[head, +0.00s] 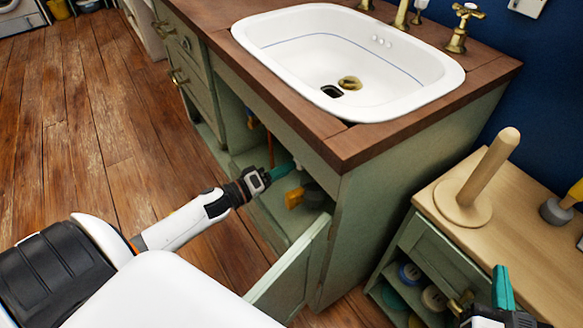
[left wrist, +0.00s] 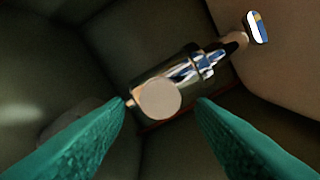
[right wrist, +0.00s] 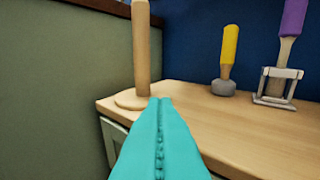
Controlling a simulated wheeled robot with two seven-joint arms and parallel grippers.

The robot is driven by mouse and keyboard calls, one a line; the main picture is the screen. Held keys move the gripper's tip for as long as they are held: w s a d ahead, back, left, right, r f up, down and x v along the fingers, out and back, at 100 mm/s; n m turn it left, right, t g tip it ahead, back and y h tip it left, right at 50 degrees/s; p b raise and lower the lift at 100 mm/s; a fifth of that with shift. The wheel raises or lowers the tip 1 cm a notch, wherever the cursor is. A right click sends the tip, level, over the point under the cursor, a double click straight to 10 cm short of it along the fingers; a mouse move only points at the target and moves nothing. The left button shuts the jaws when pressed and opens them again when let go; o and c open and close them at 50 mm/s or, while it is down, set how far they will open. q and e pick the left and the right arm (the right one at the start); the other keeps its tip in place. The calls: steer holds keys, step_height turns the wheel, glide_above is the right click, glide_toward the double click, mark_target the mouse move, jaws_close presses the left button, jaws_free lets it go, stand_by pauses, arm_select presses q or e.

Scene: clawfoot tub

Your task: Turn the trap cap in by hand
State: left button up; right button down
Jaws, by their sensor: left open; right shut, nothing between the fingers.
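In the left wrist view, a chrome trap fitting (left wrist: 190,75) lies across the middle inside the dark cabinet. A pale round face on its near end appears to be the trap cap (left wrist: 160,101). My left gripper (left wrist: 163,103) is open, one teal finger on each side of the cap in the picture; I see no clear contact. In the head view my left gripper (head: 275,172) reaches into the cabinet under the sink, and the cap cannot be made out there. My right gripper (right wrist: 160,100) is shut and empty, near the small side cabinet; its teal fingers also show in the head view (head: 503,288).
The vanity (head: 350,215) holds a white sink (head: 285,35); its open door (head: 292,272) stands near my left arm. A yellow-orange object (head: 294,198) is inside. The wooden side cabinet (head: 540,245) carries a peg stand (right wrist: 142,50), a yellow-handled tool (right wrist: 229,45) and a purple-handled tool (right wrist: 293,20).

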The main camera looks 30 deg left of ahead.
arm_select(q)
steer(key=shift+x, duration=1.45)
arm_select(e)
step_height(320, 180, up, 7)
steer(key=t+y, duration=0.1)
steer(key=t, duration=0.3)
steer(key=shift+s+a, duration=0.2)
steer(key=shift+a, duration=0.2)
arm_select(q)
steer(key=shift+b, duration=0.3)
arm_select(e)
steer(key=shift+f, duration=0.1)
arm_select(q)
steer(key=c, duration=0.7)
steer(key=m, duration=1.3)
steer(key=shift+m, duration=0.3)
steer(key=o, duration=0.7)
